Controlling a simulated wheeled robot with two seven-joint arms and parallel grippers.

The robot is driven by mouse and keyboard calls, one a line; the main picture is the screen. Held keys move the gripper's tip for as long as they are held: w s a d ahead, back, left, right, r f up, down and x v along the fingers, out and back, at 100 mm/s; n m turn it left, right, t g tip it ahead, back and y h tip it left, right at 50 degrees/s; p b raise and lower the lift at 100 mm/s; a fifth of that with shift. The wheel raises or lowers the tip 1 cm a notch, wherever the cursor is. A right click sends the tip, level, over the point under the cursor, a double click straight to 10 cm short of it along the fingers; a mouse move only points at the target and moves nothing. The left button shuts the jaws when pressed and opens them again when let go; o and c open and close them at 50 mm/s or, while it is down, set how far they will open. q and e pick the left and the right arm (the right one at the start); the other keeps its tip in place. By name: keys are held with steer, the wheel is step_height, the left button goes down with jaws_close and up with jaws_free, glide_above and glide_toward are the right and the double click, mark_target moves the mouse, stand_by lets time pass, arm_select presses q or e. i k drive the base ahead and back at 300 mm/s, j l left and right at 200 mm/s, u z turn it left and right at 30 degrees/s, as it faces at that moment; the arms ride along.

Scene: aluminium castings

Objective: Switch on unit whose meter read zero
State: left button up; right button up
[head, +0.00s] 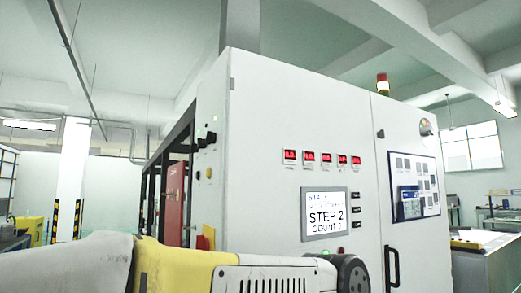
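A tall light-grey control cabinet (265,120) fills the middle of the head view. Several small red digital meters sit in a row on its front, from the leftmost meter (290,157) to the rightmost meter (356,160). Their digits are too small to read surely. Below them a screen (323,214) shows "STEP 2" under a blurred line, with a "COUNT" line at the bottom. Small dark switches or labels (356,210) stand in a column right of the screen. An arm of mine crosses the bottom from the left, covering the cabinet's lower part. Neither gripper shows.
A black door handle (391,266) is on the cabinet's right door. A blue-framed panel (414,187) is above it. Knobs and buttons (206,138) are on the cabinet's left side. A bench (485,243) stands at the right, and yellow-black striped posts (78,218) stand far left.

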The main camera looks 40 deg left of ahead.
mark_target(201, 144)
steer(key=k+j+z, duration=0.15)
steer(key=j, duration=0.25)
steer(key=j+z, duration=0.15)
steer(key=j, duration=0.25)
steer(key=k+j+z, duration=0.15)
steer(key=j, duration=0.25)
steer(key=k+j+z, duration=0.15)
steer(key=j, duration=0.2)
